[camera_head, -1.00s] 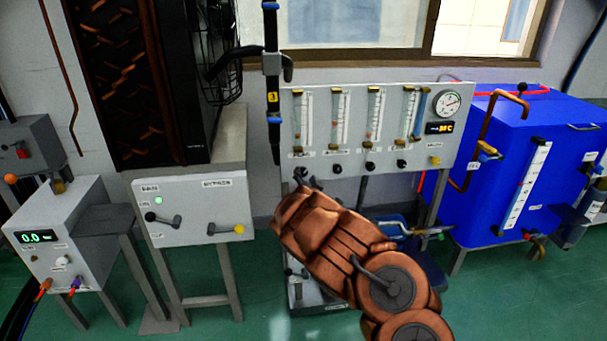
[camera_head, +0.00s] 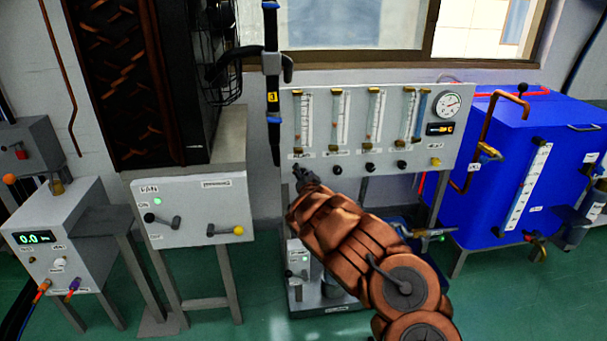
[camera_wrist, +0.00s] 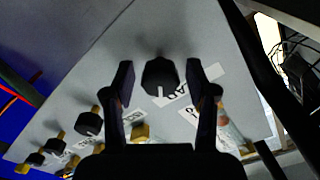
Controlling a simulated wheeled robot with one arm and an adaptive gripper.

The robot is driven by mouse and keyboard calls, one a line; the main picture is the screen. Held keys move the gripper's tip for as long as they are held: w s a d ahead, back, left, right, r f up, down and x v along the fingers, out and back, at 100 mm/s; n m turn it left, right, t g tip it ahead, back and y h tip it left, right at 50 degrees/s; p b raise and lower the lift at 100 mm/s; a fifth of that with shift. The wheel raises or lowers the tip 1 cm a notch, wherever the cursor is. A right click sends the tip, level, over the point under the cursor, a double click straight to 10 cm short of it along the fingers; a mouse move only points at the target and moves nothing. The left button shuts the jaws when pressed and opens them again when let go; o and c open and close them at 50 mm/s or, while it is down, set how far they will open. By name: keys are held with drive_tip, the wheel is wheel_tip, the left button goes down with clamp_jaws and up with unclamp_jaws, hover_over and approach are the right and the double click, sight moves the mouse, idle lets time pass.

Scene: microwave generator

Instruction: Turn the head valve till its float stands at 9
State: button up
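The grey flow panel (camera_head: 350,100) has several upright float tubes with a row of knobs below. My gripper (camera_head: 303,173) is at the leftmost knob, which it hides in the head view. In the wrist view a dark round knob (camera_wrist: 160,76) with a pale pointer mark sits between the two fingers of my gripper (camera_wrist: 158,70). The fingers are open, with a gap visible on each side of the knob. A white label (camera_wrist: 183,95) beside the knob ends in "AD"; the rest is hidden. The leftmost float tube (camera_head: 297,120) stands above; its float reading is too small to tell.
A blue tank (camera_head: 500,150) stands right, a lever cabinet (camera_head: 190,210) left. A black pole (camera_head: 272,90) stands close left.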

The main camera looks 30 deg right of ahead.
clamp_jaws()
drive_tip(key=shift+a+n, duration=0.1)
drive_tip(key=shift+n, duration=1.5)
drive_tip(key=n+b, duration=0.3)
drive_tip(key=n, duration=0.2)
drive_tip(key=shift+a+f, duration=0.1)
drive_tip(key=n+b, duration=0.3)
drive_tip(key=n, duration=0.2)
drive_tip(key=shift+w+n, duration=0.1)
drive_tip(key=shift+n, duration=0.3)
drive_tip(key=shift+a+n+b, duration=0.15)
drive_tip(key=shift+n+b, duration=1.25)
drive_tip(key=shift+n, duration=0.6)
